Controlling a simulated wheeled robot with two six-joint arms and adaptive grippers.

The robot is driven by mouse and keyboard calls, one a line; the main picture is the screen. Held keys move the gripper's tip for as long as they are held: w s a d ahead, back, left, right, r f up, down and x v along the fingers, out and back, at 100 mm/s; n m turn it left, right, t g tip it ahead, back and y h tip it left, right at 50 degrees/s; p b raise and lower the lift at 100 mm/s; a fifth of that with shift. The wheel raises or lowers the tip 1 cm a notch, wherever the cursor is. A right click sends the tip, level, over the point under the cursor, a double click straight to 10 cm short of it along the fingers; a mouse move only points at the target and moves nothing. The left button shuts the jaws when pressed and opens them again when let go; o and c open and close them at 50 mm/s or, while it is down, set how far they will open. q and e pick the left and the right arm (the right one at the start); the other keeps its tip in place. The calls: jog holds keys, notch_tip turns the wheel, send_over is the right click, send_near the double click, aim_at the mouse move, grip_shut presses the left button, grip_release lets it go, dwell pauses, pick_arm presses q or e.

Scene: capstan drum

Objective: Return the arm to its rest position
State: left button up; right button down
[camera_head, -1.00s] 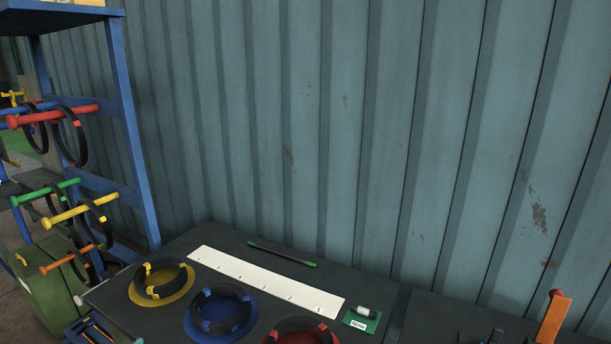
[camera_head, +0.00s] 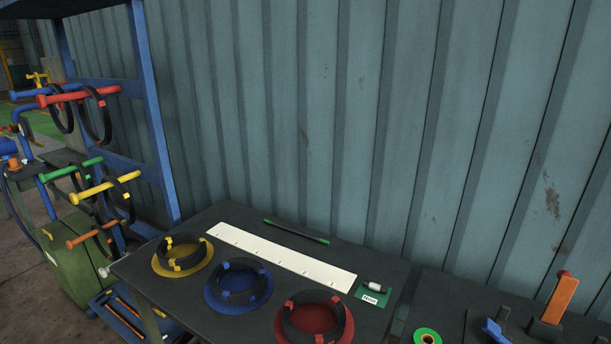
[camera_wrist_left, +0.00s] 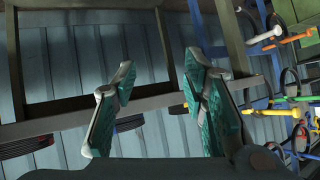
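My left gripper (camera_wrist_left: 158,85) shows in the left wrist view with its two teal-padded fingers apart and nothing between them. Behind the fingers are a frame of bars and corrugated wall, and the coloured pegs of a rack (camera_wrist_left: 265,103) are at the right. Neither of my arms shows in the head view, so the left arm's full pose is hidden. My right gripper is in no view. I cannot make out a capstan drum in these frames.
A dark bench (camera_head: 195,298) holds black rings on yellow (camera_head: 207,268), blue (camera_head: 214,296) and red (camera_head: 314,317) discs, a white strip (camera_head: 283,261) and a green card (camera_head: 372,296). A blue rack (camera_head: 157,125) with ring-hung pegs stands left. Corrugated wall (camera_head: 330,110) closes the back.

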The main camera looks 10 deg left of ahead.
pick_arm(q)
jog(key=s+d+f+g, duration=0.3)
jog(key=s+f, duration=0.6)
jog(key=s+d+f+g, duration=0.3)
jog(key=s+f, duration=0.6)
jog(key=s+d+f+g+h, duration=0.1)
jog(key=s+d+f, duration=0.2)
jog(key=s+d, duration=0.3)
jog(key=s+d+f+g, duration=0.2)
jog(key=s+d+f, duration=0.2)
jog(key=s+d, duration=0.3)
jog(key=d, duration=0.4)
jog(key=shift+d+f+h, duration=0.15)
jog(key=shift+d+h, duration=0.25)
